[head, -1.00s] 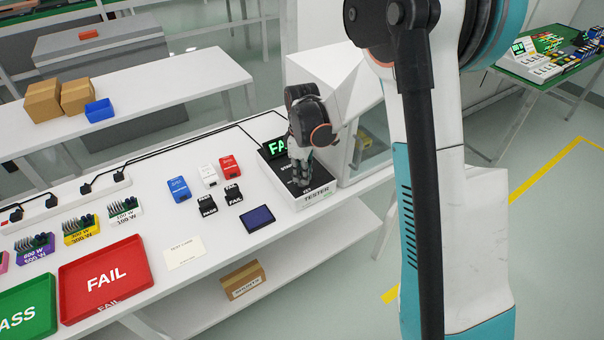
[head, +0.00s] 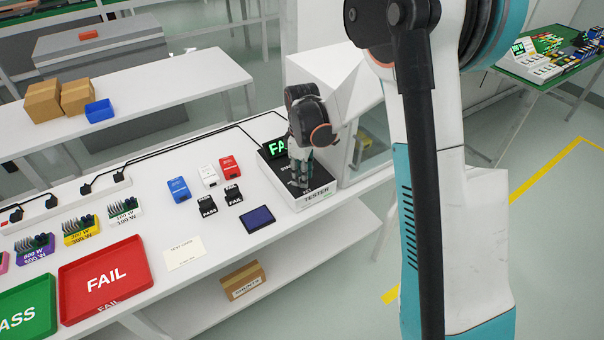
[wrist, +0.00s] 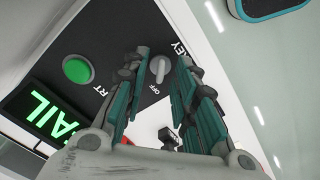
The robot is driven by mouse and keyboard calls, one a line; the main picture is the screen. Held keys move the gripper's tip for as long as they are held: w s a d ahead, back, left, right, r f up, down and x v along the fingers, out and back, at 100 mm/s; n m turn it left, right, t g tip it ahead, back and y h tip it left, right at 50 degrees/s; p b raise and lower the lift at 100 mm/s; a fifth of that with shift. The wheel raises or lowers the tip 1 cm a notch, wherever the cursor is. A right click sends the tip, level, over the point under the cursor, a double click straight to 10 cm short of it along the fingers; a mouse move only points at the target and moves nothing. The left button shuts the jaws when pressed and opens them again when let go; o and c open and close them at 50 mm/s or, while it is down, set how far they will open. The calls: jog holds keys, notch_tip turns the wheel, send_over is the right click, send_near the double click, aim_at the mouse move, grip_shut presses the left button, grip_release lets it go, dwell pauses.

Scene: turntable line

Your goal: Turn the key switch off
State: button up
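The key switch (wrist: 157,69) is a grey knob on the black top of the tester, between the words KEY and OFF in the wrist view. My gripper (wrist: 160,75) is open, with one teal-padded finger on each side of the knob and gaps between. In the head view my gripper (head: 301,183) points down over the tester (head: 318,199), and its fingers hide the key switch there. A green button (wrist: 77,69) sits beside the switch. The tester's display (wrist: 40,108) shows FAIL in green letters.
A white box-like housing (head: 325,75) stands close behind my gripper. On the table to the left are a dark blue pad (head: 258,219), small red, white and blue boxes, and black PASS and FAIL stamps. A red FAIL tray (head: 105,279) lies further left.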

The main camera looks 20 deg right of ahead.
notch_tip(320, 180, up, 12)
dwell(0.5)
dwell(0.3)
jog(key=s+r+m+t, duration=0.5)
jog(key=s+r, duration=0.4)
jog(key=s, duration=0.5)
jog(key=s+f+m+t, duration=0.1)
jog(key=s+m+t, duration=0.1)
jog(key=s+m, duration=0.4)
jog(key=s, duration=0.5)
jog(key=shift+s+f, duration=0.25)
jog(key=shift+f, duration=0.05)
jog(key=shift+o, duration=0.3)
